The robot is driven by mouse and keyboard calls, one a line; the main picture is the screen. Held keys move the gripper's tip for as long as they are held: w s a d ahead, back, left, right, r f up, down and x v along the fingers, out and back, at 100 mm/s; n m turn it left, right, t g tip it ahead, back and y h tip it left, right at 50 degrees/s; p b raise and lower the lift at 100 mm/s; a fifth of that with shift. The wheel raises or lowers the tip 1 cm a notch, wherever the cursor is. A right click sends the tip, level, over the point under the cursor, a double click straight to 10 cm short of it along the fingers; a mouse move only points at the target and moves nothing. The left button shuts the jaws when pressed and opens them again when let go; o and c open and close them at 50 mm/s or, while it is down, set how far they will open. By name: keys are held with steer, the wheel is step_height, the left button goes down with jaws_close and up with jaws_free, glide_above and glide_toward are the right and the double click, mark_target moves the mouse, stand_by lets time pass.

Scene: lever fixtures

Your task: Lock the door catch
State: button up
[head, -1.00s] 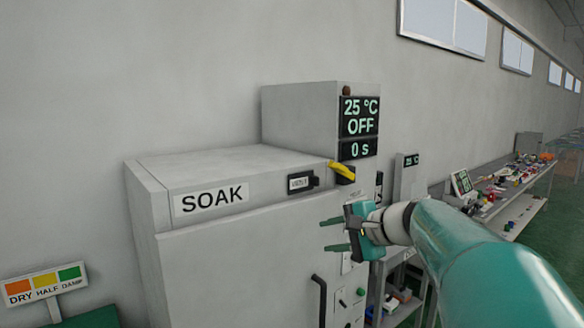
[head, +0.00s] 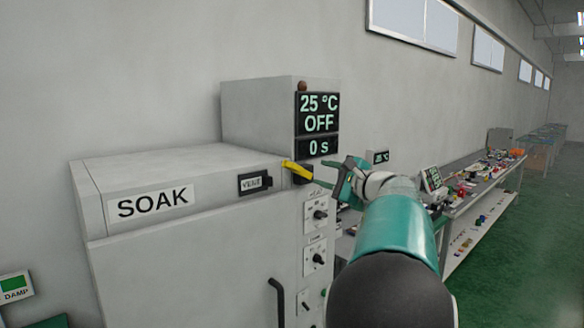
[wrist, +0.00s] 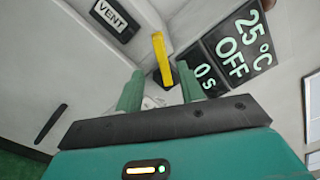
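The door catch appears to be the yellow lever (head: 298,172) on a dark mount at the upper right front corner of the grey SOAK cabinet (head: 190,240). The lever slants down toward the right in the head view. In the wrist view the yellow lever (wrist: 161,58) lies beyond the gap between my fingers, with its dark mount beside its lower end. My gripper (head: 327,174) is just right of the lever, apart from it. My gripper also shows in the wrist view (wrist: 158,88), its two green fingers spread and nothing between them.
A display box (head: 318,122) reading 25 °C, OFF and 0 s stands above the lever. A black VENT fitting (head: 254,183) is to its left. Knobs (head: 320,215) and a black door handle (head: 278,302) are below. A cluttered bench (head: 480,180) stands to the right.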

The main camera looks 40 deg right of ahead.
mark_target(297, 168)
steer(key=w, duration=1.2)
steer(key=shift+w+a+f, duration=0.1)
steer(key=shift+w+a, duration=0.05)
jaws_close()
